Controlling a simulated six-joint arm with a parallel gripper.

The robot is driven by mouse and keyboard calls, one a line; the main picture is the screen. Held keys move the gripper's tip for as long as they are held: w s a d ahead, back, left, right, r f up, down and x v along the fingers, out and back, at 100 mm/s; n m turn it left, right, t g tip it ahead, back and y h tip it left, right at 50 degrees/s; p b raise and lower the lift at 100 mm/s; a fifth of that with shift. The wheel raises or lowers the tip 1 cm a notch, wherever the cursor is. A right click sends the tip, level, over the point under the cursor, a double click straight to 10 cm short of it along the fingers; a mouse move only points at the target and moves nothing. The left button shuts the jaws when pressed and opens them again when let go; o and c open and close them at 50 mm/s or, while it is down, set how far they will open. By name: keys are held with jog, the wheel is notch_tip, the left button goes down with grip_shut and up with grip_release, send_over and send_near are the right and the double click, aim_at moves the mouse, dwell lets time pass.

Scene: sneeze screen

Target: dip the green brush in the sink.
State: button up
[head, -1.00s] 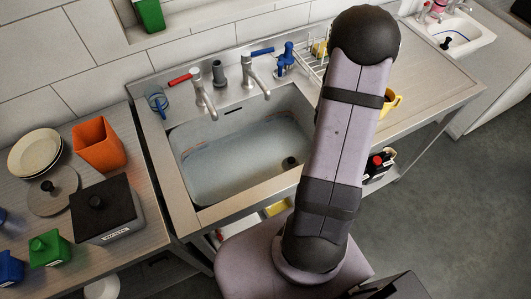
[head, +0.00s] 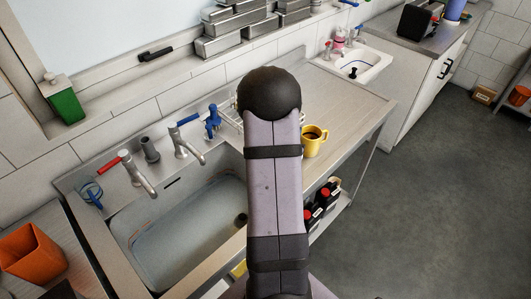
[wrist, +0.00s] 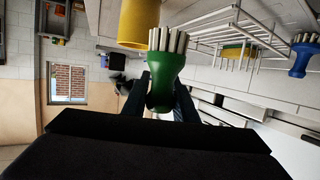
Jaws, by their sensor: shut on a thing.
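The green brush (wrist: 166,70) is between the two dark fingers of my gripper (wrist: 161,100) in the wrist view, its pale bristles pointing to the top of the picture. My gripper is shut on it. In the head view my arm hides the gripper and brush. The sink (head: 170,238) is a steel basin with clear water in it, left of my arm. Its right part is hidden behind the arm.
Taps with red (head: 110,162) and blue (head: 183,120) handles stand behind the sink. A blue brush (head: 212,122) stands beside them. A yellow mug (head: 314,141) sits right of my arm, near a wire rack (wrist: 240,40). The drainboard's right part (head: 350,105) is clear.

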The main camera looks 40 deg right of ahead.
jog(key=w+a+r+n+t+y, duration=0.25)
jog(key=w+a, duration=0.45)
jog(key=a, duration=0.5)
jog(key=w+a+r+n+t+y, duration=0.2)
jog(key=w+a+n+t+y, duration=0.3)
jog(key=a, duration=0.7)
jog(key=w+a+r+n+t+y, duration=0.1)
jog(key=w+a+r+n+y, duration=0.15)
jog(key=w+a, duration=0.75)
jog(key=s+d+f+m+g+h, duration=0.3)
jog(key=s+f+m+g+h, duration=0.6)
jog(key=s+f+m+h, duration=0.1)
jog(key=shift+s+d+f+m+p, duration=0.3)
jog(key=shift+s+d+f+p, duration=0.15)
jog(key=shift+s, duration=0.35)
jog(key=shift+a+f, duration=0.1)
jog(key=shift+f, duration=0.15)
notch_tip(320, 180, down, 3)
jog(key=b, duration=0.3)
jog(key=shift+f, duration=0.1)
notch_tip(320, 180, down, 8)
jog(key=b, duration=0.6)
